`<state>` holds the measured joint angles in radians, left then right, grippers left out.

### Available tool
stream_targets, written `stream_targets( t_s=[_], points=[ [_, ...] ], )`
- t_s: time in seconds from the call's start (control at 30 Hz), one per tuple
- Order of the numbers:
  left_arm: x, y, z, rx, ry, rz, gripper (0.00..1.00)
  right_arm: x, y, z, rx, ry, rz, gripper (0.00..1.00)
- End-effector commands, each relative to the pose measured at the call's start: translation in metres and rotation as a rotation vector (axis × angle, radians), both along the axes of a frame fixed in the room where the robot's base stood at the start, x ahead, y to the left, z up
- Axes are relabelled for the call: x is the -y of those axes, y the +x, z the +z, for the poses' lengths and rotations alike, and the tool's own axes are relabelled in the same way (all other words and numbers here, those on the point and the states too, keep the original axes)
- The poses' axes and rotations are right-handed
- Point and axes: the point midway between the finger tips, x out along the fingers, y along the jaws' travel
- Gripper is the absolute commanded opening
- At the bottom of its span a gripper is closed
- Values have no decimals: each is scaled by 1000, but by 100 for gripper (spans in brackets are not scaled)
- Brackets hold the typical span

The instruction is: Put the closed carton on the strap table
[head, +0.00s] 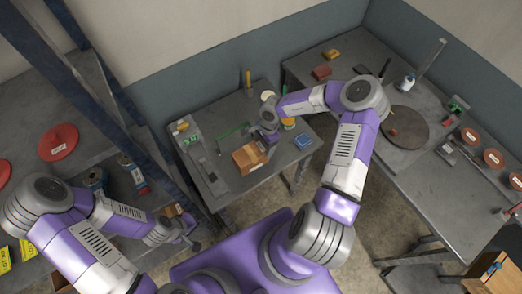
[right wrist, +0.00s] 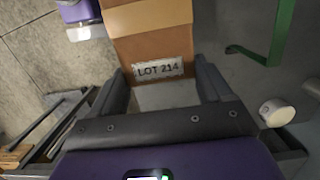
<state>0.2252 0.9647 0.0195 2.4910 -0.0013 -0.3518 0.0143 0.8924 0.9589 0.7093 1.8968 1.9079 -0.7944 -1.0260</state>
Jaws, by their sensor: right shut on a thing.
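The closed brown carton (head: 249,158) is at the front middle of a small grey table (head: 232,187) in the head view. In the right wrist view the carton (right wrist: 152,42) carries a LOT 214 label and sits between the fingers. My right gripper (head: 267,141) reaches down at the carton's back right and is shut on it. It also shows in the right wrist view (right wrist: 165,88). I cannot tell whether the carton touches the tabletop. My left gripper (head: 190,234) is by the left shelf, away from the carton; its fingers are too small to read.
A green bent piece (head: 232,131) lies behind the carton, and a blue item (head: 303,141) sits to its right. A long grey bench (head: 440,193) with a round dark disc (head: 403,127) stands at right. A shelf rack with a blue post (head: 110,98) stands at left.

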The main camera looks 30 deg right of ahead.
Motion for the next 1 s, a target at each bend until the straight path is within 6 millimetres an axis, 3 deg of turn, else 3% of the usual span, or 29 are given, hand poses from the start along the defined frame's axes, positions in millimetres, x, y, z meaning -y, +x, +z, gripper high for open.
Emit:
stream_targets(
  t_s=[0.37,0.73,0.77,0.87,1.0],
  points=[
    [0,0,-4,1,0,0,0,-1,1,-41,1,0,1,33],
    [0,0,-3,1,0,-1,0,0,1,-44,3,-1,3,33],
    [0,0,-3,1,0,-1,0,0,1,-44,2,-2,3,83],
    [0,0,-3,1,0,-1,0,0,1,-44,3,-2,3,98],
    [0,0,-3,1,0,-1,0,0,0,-44,2,-2,3,100]
  ],
)
